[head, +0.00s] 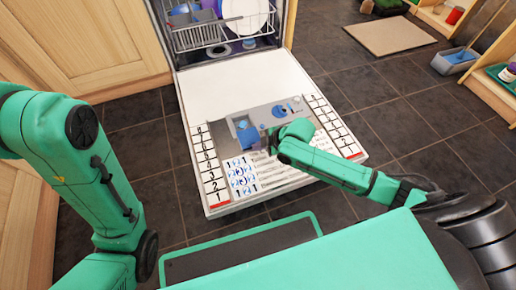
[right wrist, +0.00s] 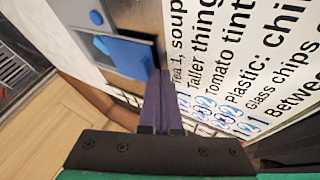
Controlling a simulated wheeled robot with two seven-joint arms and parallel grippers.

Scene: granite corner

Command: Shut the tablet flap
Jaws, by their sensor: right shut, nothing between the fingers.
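The tablet flap (head: 247,137) is a small blue panel on the grey dispenser plate (head: 225,128), set in the inner face of the lowered dishwasher door (head: 222,88). In the right wrist view the blue flap (right wrist: 126,51) lies at a grey-edged recess; I cannot tell its exact angle. My right gripper (head: 268,142) is just right of the flap in the head view. Its dark purple fingers (right wrist: 163,85) are together and empty, with tips close to the recess edge; contact is unclear. My left arm shows at the left, but its gripper is out of view.
A blue dial (head: 280,110) sits on the plate's right part. Printed text and number strips cover the door around it. The dish rack (head: 205,35) holds plates and cups behind.

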